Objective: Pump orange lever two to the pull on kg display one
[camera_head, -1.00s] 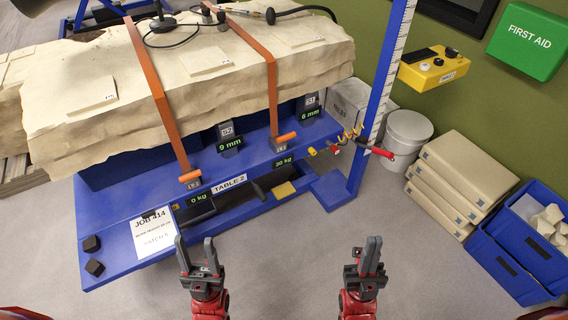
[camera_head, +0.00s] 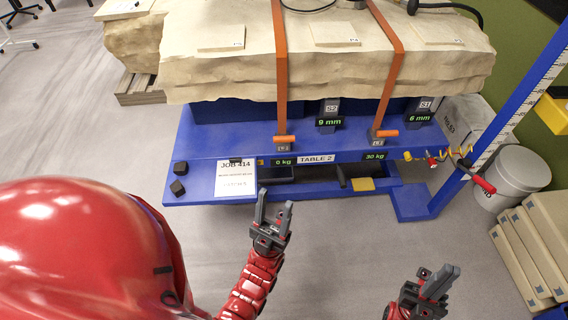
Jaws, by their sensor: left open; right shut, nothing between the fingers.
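Two orange levers stand on the blue table's front ledge at the feet of orange straps: a left lever (camera_head: 284,139) and a right lever (camera_head: 387,133). Their small tags are too blurred to read surely. Below them, the left kg display (camera_head: 283,161) reads 0 kg and the right kg display (camera_head: 375,156) reads 30 kg. My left gripper (camera_head: 275,207) is open and empty, in front of the table, below the left display in the picture. My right gripper (camera_head: 440,281) is shut and empty, lower right, apart from the table. A job card (camera_head: 236,179) reads JOB 414; its small print is unreadable.
A strapped rock slab (camera_head: 350,65) lies on the blue table (camera_head: 215,142). Displays reading 9 mm (camera_head: 329,121) and 6 mm (camera_head: 419,118) stand behind the levers. A blue ruled post (camera_head: 510,105) and white bucket (camera_head: 518,180) are at right. The floor in front is clear.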

